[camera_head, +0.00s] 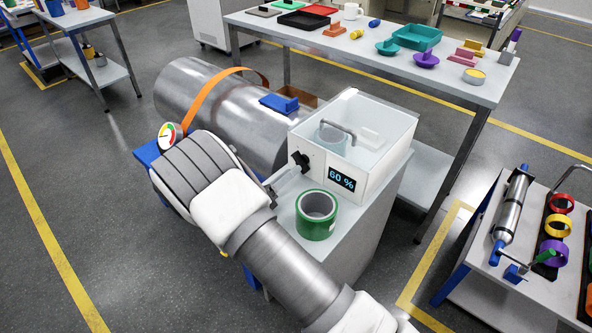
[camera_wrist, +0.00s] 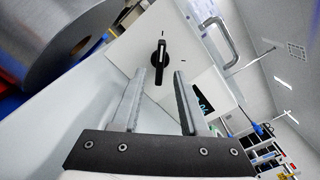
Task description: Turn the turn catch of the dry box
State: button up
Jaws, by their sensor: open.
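The dry box (camera_head: 376,168) is a white box with a clear top and a bent grey handle. It stands on a small bench. Its front carries a black turn catch (camera_head: 299,161) and a display reading 60 %. In the wrist view the catch (camera_wrist: 160,62) is a black knob with a pale line, near upright in the picture, with small marks on the panel around it. My gripper (camera_wrist: 159,78) is open and empty, its two fingers pointing at the front panel with the catch just beyond the tips. I cannot tell whether a fingertip touches it. The head view shows my gripper (camera_head: 287,180) partly hidden by my wrist.
A green tape roll (camera_head: 317,214) stands on the bench close to my gripper. A large metal cylinder (camera_head: 225,105) with an orange strap lies behind my arm, beside the box. A long table (camera_head: 350,48) with trays is behind. A tool cart (camera_head: 490,290) stands right.

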aim_at(300, 163)
jog(key=shift+x, duration=1.7)
grip_shut()
